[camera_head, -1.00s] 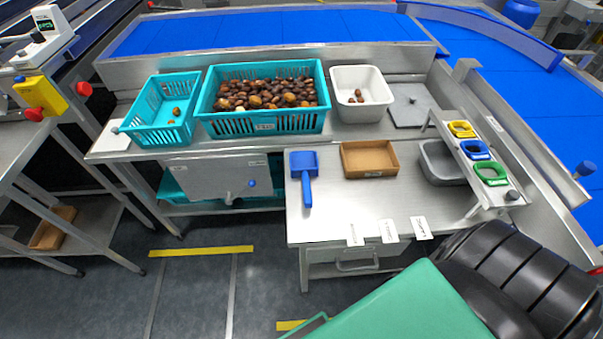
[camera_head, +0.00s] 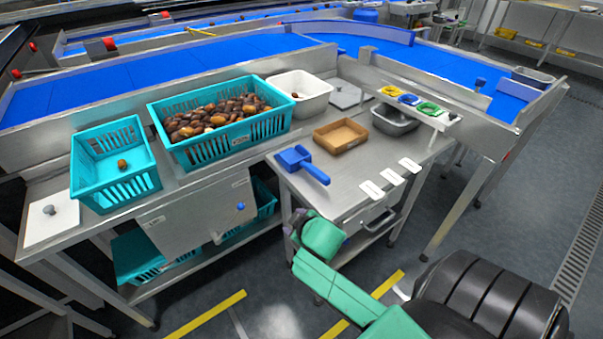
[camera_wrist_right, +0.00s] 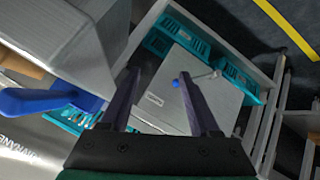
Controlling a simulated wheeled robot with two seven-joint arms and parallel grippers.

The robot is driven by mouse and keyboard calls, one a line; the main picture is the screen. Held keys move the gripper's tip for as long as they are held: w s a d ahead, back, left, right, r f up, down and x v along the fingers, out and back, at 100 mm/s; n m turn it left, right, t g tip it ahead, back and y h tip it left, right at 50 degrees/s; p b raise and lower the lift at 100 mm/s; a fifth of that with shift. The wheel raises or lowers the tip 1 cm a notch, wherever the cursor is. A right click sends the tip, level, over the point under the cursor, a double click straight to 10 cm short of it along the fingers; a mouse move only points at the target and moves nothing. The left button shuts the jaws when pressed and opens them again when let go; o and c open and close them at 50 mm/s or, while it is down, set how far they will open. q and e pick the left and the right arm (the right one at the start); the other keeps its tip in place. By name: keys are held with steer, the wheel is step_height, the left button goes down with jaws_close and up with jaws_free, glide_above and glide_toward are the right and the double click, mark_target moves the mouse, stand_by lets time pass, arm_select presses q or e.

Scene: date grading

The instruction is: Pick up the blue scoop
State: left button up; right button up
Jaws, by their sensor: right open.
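The blue scoop (camera_head: 296,157) lies on the steel table near its left edge, with its handle (camera_head: 317,174) pointing toward the front. In the right wrist view the blue scoop handle (camera_wrist_right: 45,103) shows at the left, outside the jaws. My right gripper (camera_head: 292,226) is by the front left corner of the table, short of the scoop, and partly hidden by its own wrist. In the right wrist view its two dark fingers (camera_wrist_right: 160,80) are apart with nothing between them. My left gripper is not in view.
A brown tray (camera_head: 340,136) sits behind the scoop, and white labels (camera_head: 392,176) lie along the front edge. A teal crate of dates (camera_head: 254,126), a smaller teal crate (camera_head: 119,190) and a white bin (camera_head: 314,91) stand behind and left. A drawer handle juts out below the tabletop.

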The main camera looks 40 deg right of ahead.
steer(key=w+a+r+n+t+y, duration=0.2)
steer(key=w+r+n+t, duration=0.25)
steer(key=r, duration=0.75)
steer(key=w+a+r+n+t+y, duration=0.1)
steer(key=w+a+r+n+t, duration=0.3)
steer(key=r, duration=0.8)
steer(key=a+r+n+y, duration=0.65)
steer(key=n+y, duration=0.35)
steer(key=n, duration=0.3)
steer(key=n+g+h, duration=1)
steer(key=g+h, duration=0.1)
steer(key=g, duration=0.2)
glide_toward(312, 167)
steer(key=p+x, duration=0.1)
steer(key=x, duration=0.9)
steer(key=shift+w+f, duration=0.15)
steer(key=shift+f, duration=0.2)
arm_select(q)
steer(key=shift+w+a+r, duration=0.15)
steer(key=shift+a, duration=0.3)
arm_select(e)
steer(key=shift+r, duration=0.1)
jaws_close()
